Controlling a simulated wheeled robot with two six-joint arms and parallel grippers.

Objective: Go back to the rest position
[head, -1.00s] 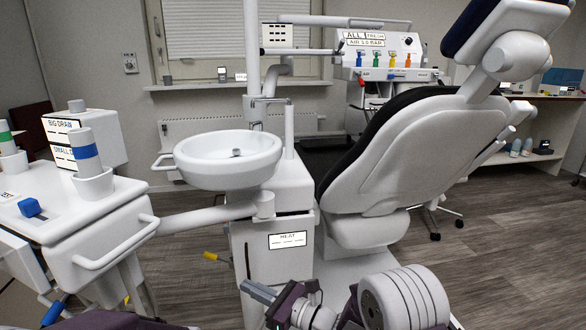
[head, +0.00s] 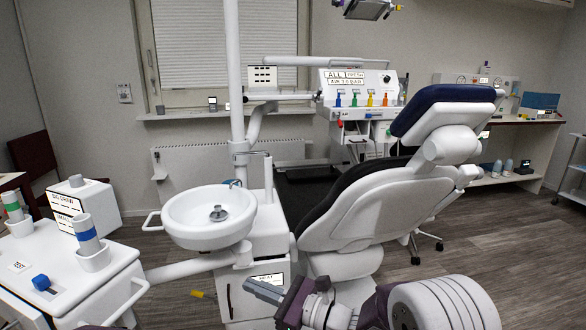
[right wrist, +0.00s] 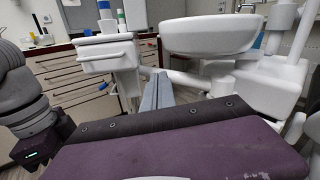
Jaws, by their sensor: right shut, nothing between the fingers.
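My right gripper (head: 265,291) is at the bottom middle of the head view, in front of the cabinet under the basin. Its grey fingers are shut together and hold nothing. In the right wrist view the fingers (right wrist: 157,93) lie side by side, pointing toward the gap between the white unit and the basin. My left gripper is not in the head view.
A white basin (head: 208,217) stands just beyond my right gripper. The dental chair (head: 385,205) is to the right. A white cart (head: 75,285) with a blue knob (head: 41,282) is at the left. Open floor (head: 500,243) lies at the right.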

